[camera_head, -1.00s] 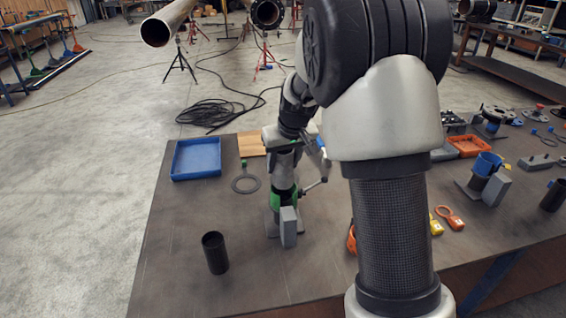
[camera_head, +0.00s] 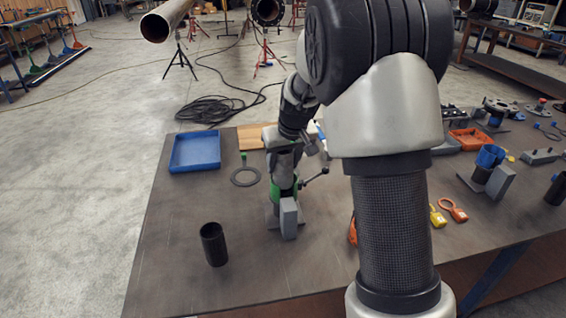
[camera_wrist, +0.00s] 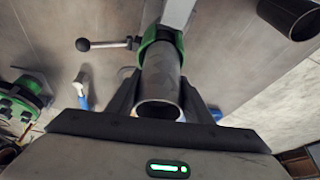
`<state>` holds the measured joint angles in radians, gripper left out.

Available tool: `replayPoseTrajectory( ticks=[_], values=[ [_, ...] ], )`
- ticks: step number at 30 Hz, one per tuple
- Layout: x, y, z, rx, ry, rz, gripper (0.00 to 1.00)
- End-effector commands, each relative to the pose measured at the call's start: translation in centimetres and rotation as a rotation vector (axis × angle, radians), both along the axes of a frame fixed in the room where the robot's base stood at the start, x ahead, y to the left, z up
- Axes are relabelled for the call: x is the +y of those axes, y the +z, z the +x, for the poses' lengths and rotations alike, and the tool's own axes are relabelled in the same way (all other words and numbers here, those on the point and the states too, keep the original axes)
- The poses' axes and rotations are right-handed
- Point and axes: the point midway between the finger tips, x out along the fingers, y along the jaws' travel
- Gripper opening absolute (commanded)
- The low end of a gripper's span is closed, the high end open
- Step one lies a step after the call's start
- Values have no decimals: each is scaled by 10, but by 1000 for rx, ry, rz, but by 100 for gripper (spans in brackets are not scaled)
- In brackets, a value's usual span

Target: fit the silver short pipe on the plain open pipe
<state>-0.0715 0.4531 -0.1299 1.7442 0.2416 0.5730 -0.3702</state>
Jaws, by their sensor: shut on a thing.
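The silver short pipe (camera_wrist: 160,82) is between the two fingers of my gripper (camera_wrist: 161,98) in the wrist view, its open end toward the camera. My gripper (camera_head: 285,158) is shut on it. The pipe's far end meets a green collar (camera_wrist: 160,42) with a lever and ball knob; whether it is seated inside the collar cannot be told. In the head view the green collar (camera_head: 283,190) is on a grey stand. A dark, plain open pipe (camera_head: 213,245) stands upright on the table, left of and nearer than the stand. It also shows at the wrist view's top right (camera_wrist: 288,14).
A blue tray (camera_head: 195,152) and a flat dark ring (camera_head: 245,176) lie left of the stand. A grey block (camera_head: 288,218) is right in front of it. Padlocks, an orange bin (camera_head: 470,141) and fittings fill the right. The table around the dark pipe is clear.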

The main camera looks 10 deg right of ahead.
Motion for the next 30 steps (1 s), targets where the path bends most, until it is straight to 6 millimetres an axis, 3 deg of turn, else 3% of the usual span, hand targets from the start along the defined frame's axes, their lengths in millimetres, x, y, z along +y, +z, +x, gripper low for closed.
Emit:
replayPoseTrajectory(
  ticks=[29,30],
  values=[
    [0,-8,1,-2,0,-1,13],
    [0,-8,1,-2,0,-1,51]
  ],
)
